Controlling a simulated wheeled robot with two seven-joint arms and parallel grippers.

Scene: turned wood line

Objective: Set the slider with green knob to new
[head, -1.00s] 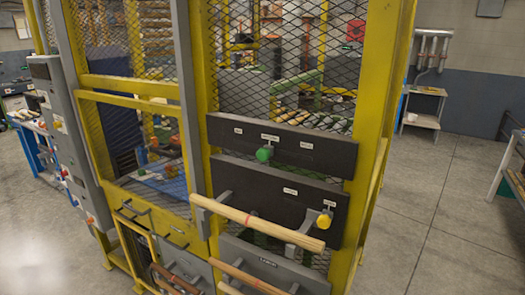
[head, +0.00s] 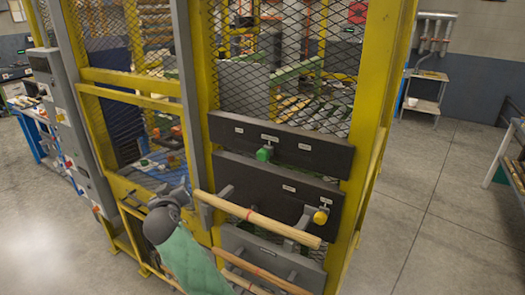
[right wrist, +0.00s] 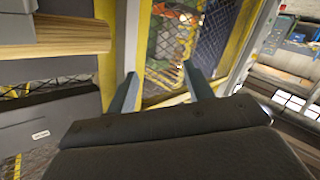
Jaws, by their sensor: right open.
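The green knob (head: 264,153) sits on the upper black panel (head: 330,155) of the yellow cage, just below the middle of three small white labels. The label text is too small to read. My right gripper (head: 183,190) is in front of the cage, left of and lower than the green knob and well apart from it. In the right wrist view its two fingers (right wrist: 160,70) are spread with nothing between them. The green knob does not show in that view. My left gripper is not in view.
A yellow knob (head: 320,217) sits on the lower black panel (head: 245,178). A wooden rail (head: 255,217) juts out in front of that panel; a wooden bar also shows close by in the right wrist view (right wrist: 60,35). More bars lie below. Open floor (head: 440,200) is at right.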

